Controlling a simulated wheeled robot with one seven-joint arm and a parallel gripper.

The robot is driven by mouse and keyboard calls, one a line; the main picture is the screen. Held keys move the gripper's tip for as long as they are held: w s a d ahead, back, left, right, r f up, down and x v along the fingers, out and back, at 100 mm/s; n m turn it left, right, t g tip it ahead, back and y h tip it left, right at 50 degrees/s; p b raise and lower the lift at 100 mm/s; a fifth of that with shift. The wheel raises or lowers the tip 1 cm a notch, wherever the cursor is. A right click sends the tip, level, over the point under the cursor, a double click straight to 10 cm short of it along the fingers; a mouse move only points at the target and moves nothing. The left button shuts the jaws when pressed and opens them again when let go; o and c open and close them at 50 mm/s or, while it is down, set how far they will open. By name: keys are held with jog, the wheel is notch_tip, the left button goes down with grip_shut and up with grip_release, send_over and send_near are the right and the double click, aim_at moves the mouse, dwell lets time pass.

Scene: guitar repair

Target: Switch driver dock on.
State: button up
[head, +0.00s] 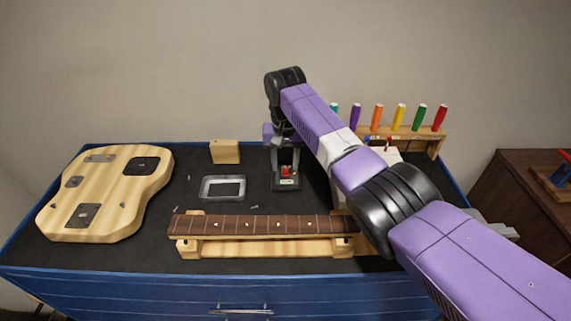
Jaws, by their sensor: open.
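A small dark box with a red part on top (287,183), looking like a switch, stands on the bench mat near the middle. I cannot tell for sure that it is the driver dock, nor which way the red part is set. My gripper (286,162) points down over this box, its fingers apart on either side of the red part with nothing between them. I cannot tell whether it touches the box. A white box (385,154) with a small red lever on top stands farther right, partly hidden behind my arm.
A wooden rack (431,141) holds several coloured drivers at the back right. A guitar neck (260,224) lies on wooden supports in front. A metal tray (222,199), a wooden block (225,152) and a guitar body (108,190) are on the left. Small parts lie on the black mat.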

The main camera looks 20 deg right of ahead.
aim_at(286, 172)
notch_tip(286, 172, up, 7)
jog(key=shift+s+b, duration=0.3)
jog(key=shift+s, duration=0.05)
jog(key=shift+f, duration=0.1)
